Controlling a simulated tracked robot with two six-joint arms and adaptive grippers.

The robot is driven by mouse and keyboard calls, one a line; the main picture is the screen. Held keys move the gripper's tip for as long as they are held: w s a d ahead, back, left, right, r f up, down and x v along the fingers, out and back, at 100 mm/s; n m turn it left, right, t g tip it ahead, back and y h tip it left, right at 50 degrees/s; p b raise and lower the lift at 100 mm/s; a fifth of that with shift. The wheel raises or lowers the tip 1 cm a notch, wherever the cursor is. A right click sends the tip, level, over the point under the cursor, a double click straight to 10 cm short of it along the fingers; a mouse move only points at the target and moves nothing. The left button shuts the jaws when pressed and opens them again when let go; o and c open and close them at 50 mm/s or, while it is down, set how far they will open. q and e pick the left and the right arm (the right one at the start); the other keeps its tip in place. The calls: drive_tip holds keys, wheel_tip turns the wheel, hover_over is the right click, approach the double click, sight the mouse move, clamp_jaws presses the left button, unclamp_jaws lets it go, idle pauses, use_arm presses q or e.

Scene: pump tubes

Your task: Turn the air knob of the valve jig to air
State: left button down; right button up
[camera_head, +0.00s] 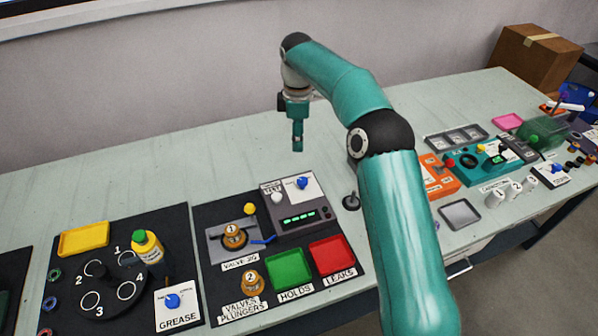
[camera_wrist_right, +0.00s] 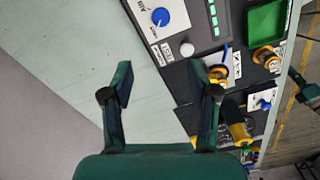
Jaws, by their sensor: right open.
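The blue air knob (camera_head: 302,183) sits on a white plate at the back of the dark grey valve test box (camera_head: 312,213). In the right wrist view the knob (camera_wrist_right: 162,17) is near the top edge, on its plate with lettering that looks like AIR; I cannot read its setting surely. My right gripper (camera_head: 297,148) hangs pointing down above the bench, behind and apart from the knob.
The test box has a white button (camera_head: 277,197) and green display. Beside it stand a grey valve holder (camera_head: 215,247) with a brass valve and blue lever, a green tray (camera_head: 289,271) and a red tray (camera_head: 332,257). The bench behind is clear.

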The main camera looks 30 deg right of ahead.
sight(302, 180)
drive_tip(key=f, duration=0.5)
drive_tip(key=f+p, duration=0.1)
drive_tip(key=f, duration=0.4)
drive_tip(key=s+d+f, duration=0.1)
drive_tip(key=f, duration=0.5)
clamp_jaws()
